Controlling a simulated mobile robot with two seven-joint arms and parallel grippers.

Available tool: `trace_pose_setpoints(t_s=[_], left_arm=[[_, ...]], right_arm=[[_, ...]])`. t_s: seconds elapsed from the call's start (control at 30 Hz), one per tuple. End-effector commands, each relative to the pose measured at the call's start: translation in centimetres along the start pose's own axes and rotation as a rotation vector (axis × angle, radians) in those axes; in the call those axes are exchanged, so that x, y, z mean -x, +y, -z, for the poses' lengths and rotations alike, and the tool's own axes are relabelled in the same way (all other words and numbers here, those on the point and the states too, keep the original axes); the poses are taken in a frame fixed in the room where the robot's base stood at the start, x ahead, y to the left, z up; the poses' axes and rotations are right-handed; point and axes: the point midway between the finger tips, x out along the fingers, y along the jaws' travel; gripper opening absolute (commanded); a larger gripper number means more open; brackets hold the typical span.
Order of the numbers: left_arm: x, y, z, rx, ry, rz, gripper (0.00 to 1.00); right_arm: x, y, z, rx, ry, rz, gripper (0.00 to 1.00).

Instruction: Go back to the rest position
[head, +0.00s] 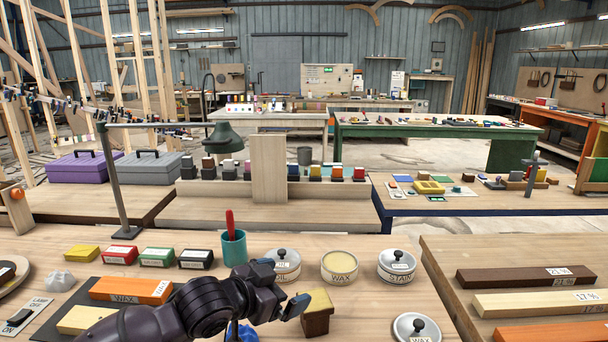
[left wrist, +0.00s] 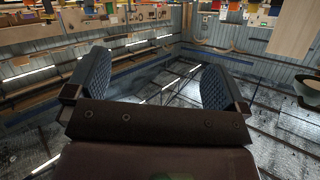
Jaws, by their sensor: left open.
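My left gripper (head: 284,285) is in the head view, above the near workbench at the lower middle. Its dark arm comes in from the bottom left. In the left wrist view its two blue-grey ribbed fingers (left wrist: 155,65) stand wide apart with nothing between them. That view is upside down and looks toward the shed's far wall and ceiling. A brown block with a yellowish top (head: 317,310) shows just right of the gripper; I cannot tell its distance from the fingers. My right gripper is not in view.
On the near bench are a teal cup (head: 234,250) with a red-handled tool, an open wax tin (head: 341,266), lidded tins (head: 397,265) and an orange wax block (head: 130,290). A lamp (head: 222,138) stands behind. Wooden bars (head: 527,275) lie on the right bench.

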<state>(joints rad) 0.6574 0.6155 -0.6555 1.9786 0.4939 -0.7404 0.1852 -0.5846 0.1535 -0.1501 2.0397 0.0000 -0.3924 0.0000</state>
Motion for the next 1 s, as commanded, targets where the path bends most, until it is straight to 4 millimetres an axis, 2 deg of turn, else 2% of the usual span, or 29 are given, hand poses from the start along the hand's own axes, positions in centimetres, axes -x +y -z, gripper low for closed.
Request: trace_pose_setpoints(t_s=[0.27,0.47,0.77,0.87,1.0], left_arm=[[2.6,-0.8,-5.2,0.002,0.148,0.173,1.00],[5.7,-1.3,-10.8,0.032,0.152,0.313,1.00],[12.0,-0.1,-21.6,0.147,0.029,0.500,1.00],[14.6,1.2,-25.6,0.205,-0.046,0.549,1.00],[18.4,3.8,-31.0,0.301,-0.153,0.601,1.00]], right_arm=[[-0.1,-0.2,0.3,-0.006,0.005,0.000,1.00],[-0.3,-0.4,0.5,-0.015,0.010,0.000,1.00],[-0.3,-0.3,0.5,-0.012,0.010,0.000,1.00],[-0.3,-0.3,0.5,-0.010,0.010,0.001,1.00],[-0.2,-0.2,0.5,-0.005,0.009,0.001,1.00]])
